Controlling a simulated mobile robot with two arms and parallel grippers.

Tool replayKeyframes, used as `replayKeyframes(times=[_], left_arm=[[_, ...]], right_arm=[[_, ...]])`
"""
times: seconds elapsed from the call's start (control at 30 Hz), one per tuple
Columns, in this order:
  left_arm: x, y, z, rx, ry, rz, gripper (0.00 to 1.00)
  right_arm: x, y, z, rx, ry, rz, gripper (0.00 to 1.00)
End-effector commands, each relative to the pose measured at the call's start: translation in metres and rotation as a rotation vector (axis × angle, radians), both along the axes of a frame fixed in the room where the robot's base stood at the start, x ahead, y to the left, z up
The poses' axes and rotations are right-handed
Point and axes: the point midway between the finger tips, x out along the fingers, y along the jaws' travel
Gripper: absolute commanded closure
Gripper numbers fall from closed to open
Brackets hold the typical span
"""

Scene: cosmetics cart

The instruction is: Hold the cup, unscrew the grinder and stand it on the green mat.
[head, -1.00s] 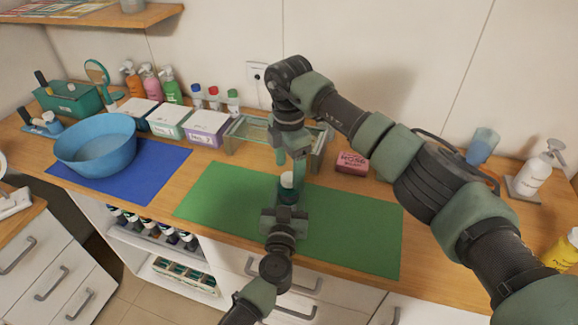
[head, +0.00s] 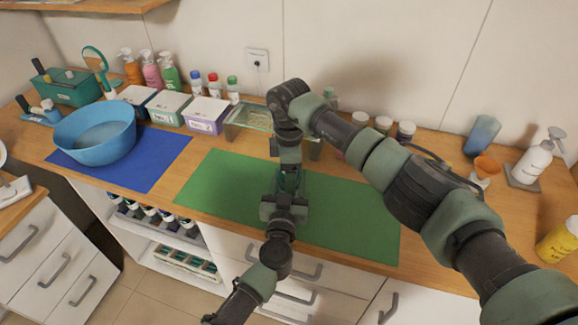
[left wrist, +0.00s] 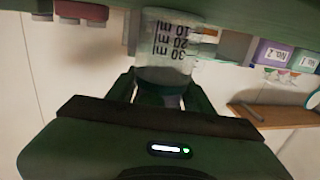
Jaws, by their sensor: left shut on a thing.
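My left gripper (head: 286,200) is shut on the cup (left wrist: 168,62) over the green mat (head: 348,222). In the left wrist view the cup is clear, with dark ml marks, and stands between my left fingers (left wrist: 162,92). That view is upside down, and a dark band shows at the cup's upper end. I cannot tell whether this band is part of the grinder. My right gripper (head: 290,168) points down over the cup from above. It hides the cup's top and the grinder in the head view, and its fingers are too covered to tell open from shut.
A blue bowl (head: 95,138) stands on a blue mat (head: 160,160) at the left. Lidded boxes (head: 208,112) and a glass tray (head: 245,118) stand behind. Jars (head: 383,124), a blue tumbler (head: 481,135) and a pump bottle (head: 538,160) are at the right. The green mat's right part is clear.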

Motion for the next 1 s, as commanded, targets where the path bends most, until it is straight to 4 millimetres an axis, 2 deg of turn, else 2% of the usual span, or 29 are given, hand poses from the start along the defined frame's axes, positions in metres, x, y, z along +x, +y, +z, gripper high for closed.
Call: replayKeyframes(times=[0.3,0.53,0.57,0.6,0.63,1.0], left_arm=[[0.0002,0.0001,0.0004,0.0,-0.001,0.0,1.0],[0.0001,0.0,0.0004,0.0,-0.001,0.0,1.0],[0.0001,0.0,0.0004,0.0,-0.001,0.0,1.0],[0.0001,0.0,0.0004,0.0,-0.001,0.0,1.0],[0.0001,0.0,0.0004,0.0,-0.001,0.0,1.0],[0.0001,-0.0001,0.0004,0.0,-0.001,0.0,1.0]], right_arm=[[0.0001,-0.0002,-0.0031,-0.001,-0.001,0.001,0.31],[0.0002,-0.0001,-0.0028,-0.001,-0.001,0.001,0.95],[0.0002,-0.0001,-0.0027,-0.001,-0.001,0.001,0.42],[0.0002,-0.0002,-0.0027,-0.001,-0.001,0.001,0.31],[0.0002,-0.0002,-0.0027,-0.001,-0.001,0.001,0.26],[0.0005,-0.0002,0.0006,0.0,-0.002,0.001,0.26]])
